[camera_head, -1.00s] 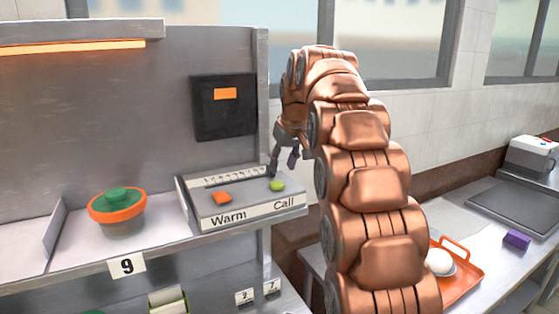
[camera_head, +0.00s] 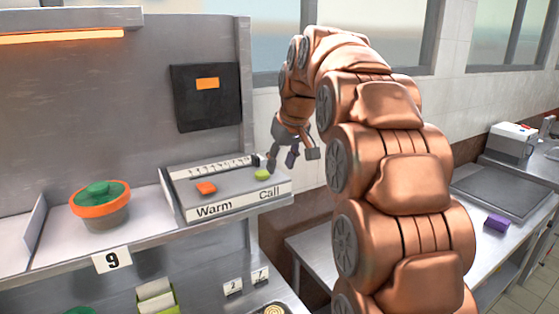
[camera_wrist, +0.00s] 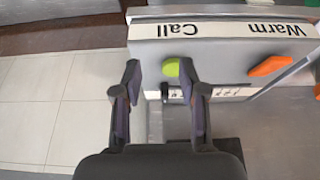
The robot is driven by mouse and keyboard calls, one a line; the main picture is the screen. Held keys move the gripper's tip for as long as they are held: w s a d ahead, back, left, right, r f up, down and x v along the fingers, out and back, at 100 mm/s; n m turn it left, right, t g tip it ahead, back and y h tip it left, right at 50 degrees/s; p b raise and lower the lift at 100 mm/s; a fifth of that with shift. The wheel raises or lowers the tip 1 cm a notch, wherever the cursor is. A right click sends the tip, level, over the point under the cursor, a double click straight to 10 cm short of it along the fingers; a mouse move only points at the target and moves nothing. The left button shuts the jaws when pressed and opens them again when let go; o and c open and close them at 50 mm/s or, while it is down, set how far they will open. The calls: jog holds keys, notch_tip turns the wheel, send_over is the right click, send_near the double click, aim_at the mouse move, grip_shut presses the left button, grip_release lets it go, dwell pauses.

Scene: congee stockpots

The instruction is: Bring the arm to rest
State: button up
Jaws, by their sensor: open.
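My gripper (camera_head: 291,158) is open and empty at the right end of the control panel (camera_head: 225,200), beside the green Call button (camera_head: 263,175). In the wrist view my gripper (camera_wrist: 158,85) has its two fingers spread, and the green Call button (camera_wrist: 171,67) shows between and just beyond them. I cannot tell whether a finger touches the panel. The orange Warm button (camera_head: 206,188) is to the left on the same panel and also shows in the wrist view (camera_wrist: 270,66). My copper arm arches over from the right.
A bowl with orange rim and green lid (camera_head: 101,207) stands on the shelf above the number 9 tag (camera_head: 113,259). A black box with an orange screen (camera_head: 207,97) is on the wall behind the panel. At right, a counter holds a purple block (camera_head: 497,222) and a white machine (camera_head: 513,141).

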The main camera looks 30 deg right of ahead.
dwell(0.4)
jog(key=s+a+f+g, duration=0.2)
jog(key=s+a+f, duration=0.35)
jog(key=s, duration=0.25)
jog(key=s+a+f+g, duration=0.1)
jog(key=s+a+f, duration=0.45)
jog(key=s, duration=0.35)
jog(key=s+a+f+g, duration=0.1)
jog(key=s+f, duration=0.4)
jog(key=s, duration=0.5)
jog(key=s+a+f+g, duration=0.2)
jog(key=s+f, duration=0.4)
jog(key=s, duration=0.4)
jog(key=shift+a+f, duration=0.15)
jog(key=shift+a, duration=0.15)
jog(key=shift+s, duration=0.1)
dwell(1.4)
